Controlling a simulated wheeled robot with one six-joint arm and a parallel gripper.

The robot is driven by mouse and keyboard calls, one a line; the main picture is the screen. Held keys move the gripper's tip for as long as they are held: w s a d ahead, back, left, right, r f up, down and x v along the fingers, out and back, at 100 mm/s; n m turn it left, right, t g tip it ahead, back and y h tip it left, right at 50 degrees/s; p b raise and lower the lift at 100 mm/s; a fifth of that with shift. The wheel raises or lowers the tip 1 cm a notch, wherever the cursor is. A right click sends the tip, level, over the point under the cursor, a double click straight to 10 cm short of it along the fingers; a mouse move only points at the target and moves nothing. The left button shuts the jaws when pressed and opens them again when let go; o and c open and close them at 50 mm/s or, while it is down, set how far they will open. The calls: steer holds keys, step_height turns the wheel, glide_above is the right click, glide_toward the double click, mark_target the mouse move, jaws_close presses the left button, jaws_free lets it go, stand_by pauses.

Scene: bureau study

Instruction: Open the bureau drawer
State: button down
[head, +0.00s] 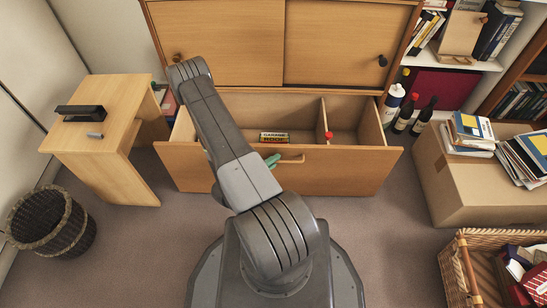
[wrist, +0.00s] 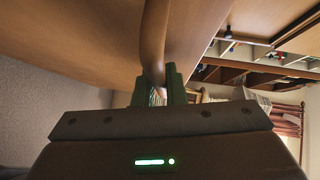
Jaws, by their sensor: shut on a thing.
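The bureau drawer (head: 345,178) is pulled out from the wooden bureau in the head view, and its inside shows, with a divider and a small labelled box (head: 273,137) in it. Its front carries a wooden bar handle (head: 291,160). My gripper (head: 272,161) is at the left part of this handle, partly hidden by my arm. In the wrist view my gripper (wrist: 160,85) has its two green fingers on either side of the curved handle (wrist: 153,45), shut on it.
A small wooden table (head: 105,105) with a black stapler-like object stands left, above a wicker basket (head: 50,220). A cardboard box (head: 470,185) with books and several bottles (head: 403,115) stand to the right. Carpet in front of the drawer is clear apart from my base.

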stand_by(0.3)
steer(key=c, duration=1.8)
jaws_free()
steer(key=shift+o, duration=0.2)
steer(key=shift+s+a, duration=0.1)
steer(key=shift+a, duration=0.05)
steer(key=p+v, duration=0.2)
steer(key=v, duration=1.1)
steer(key=shift+s+a+p, duration=0.15)
steer(key=shift+s+p, duration=0.1)
steer(key=shift+p, duration=0.1)
steer(key=b+x, duration=0.2)
steer(key=x, duration=0.9)
steer(key=shift+w+d, duration=0.25)
steer(key=shift+w, duration=0.1)
steer(key=shift+s+a, duration=0.1)
steer(key=shift+a, duration=0.05)
